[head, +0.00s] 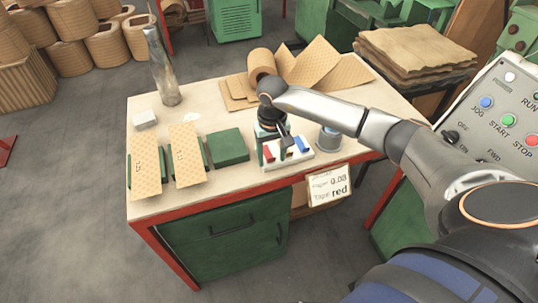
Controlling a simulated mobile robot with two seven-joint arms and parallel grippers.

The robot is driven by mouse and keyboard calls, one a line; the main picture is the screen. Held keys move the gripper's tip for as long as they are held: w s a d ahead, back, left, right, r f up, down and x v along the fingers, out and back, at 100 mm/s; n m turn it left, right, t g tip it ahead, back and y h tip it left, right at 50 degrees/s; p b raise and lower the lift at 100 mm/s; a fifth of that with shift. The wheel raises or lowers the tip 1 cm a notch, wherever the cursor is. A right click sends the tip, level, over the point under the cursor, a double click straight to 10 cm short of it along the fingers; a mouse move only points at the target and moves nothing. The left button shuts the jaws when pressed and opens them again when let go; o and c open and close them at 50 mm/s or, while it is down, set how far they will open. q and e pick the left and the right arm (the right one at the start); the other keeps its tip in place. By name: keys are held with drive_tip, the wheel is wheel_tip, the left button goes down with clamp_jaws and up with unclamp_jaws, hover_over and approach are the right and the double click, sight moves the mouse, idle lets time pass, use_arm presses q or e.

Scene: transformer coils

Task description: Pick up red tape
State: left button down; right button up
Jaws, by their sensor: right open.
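A white holder (290,162) near the front edge of the workbench (232,182) carries several small coloured pieces. The red piece (269,154) is at its left, with a dark green upright part close behind it. A blue piece (302,145) is at the right, and a brownish one sits between them, partly covered. My right gripper (285,142) is open, pointing down just above the holder. It looks close to the pieces, but I cannot tell whether it touches any. My left gripper is out of view.
A grey cylinder (328,138) stands right of the holder. A green block (229,147) and two tan perforated strips (187,155) lie left. A card (328,186) reading "Tape: red" hangs at the front.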

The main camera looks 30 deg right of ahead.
clamp_jaws()
idle(0.4)
idle(0.4)
